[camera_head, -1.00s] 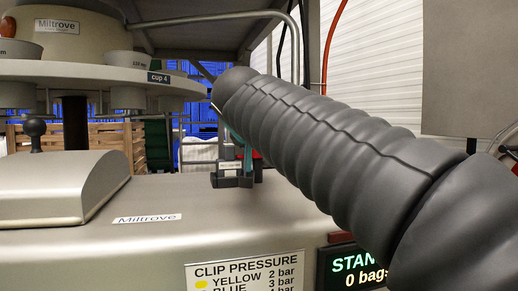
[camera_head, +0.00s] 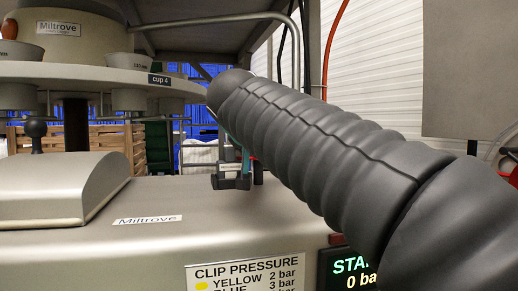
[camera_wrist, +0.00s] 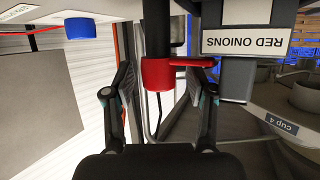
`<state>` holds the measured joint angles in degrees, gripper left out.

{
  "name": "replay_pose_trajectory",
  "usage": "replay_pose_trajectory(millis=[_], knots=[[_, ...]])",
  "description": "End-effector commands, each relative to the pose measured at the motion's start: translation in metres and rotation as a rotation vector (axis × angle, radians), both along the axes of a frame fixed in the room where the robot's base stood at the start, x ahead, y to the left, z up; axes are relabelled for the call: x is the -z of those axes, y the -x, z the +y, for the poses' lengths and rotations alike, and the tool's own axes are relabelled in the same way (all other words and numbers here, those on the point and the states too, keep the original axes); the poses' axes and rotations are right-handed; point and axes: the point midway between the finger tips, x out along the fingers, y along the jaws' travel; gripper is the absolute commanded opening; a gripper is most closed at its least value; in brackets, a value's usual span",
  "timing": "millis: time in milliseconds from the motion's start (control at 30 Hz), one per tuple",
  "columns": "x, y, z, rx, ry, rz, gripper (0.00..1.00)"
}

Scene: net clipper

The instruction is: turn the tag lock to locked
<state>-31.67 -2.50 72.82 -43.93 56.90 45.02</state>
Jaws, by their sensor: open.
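The tag lock appears as a red collar with a short red lever (camera_wrist: 163,73) on a dark post in the wrist view. Its lever points to the right, towards a grey block with an upside-down "RED ONIONS" tag (camera_wrist: 245,43). My gripper (camera_wrist: 160,80) is open, with one finger on each side of the red collar. I cannot tell whether either finger touches it; the right finger is close to the lever. In the head view, the small dark tag holder (camera_head: 231,177) stands on the machine top, and my arm hides most of the gripper and lock.
A sloped metal cover (camera_head: 60,188) with a black knob lies at the left. A status display (camera_head: 350,268) is partly behind my arm. A blue cap (camera_wrist: 80,27) shows in the wrist view.

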Motion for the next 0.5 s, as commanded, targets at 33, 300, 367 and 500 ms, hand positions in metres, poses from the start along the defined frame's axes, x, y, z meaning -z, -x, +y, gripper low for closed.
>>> replay_pose_trajectory(millis=[33, 300, 367, 500], knots=[[-0.001, 0.001, 0.000, 0.000, 0.000, -0.001, 0.57], [-0.013, 0.028, 0.004, -0.003, -0.001, -0.003, 0.57], [-0.017, 0.039, 0.006, -0.005, -0.001, -0.003, 0.57], [-0.028, 0.065, 0.010, -0.006, -0.001, -0.002, 0.57]])
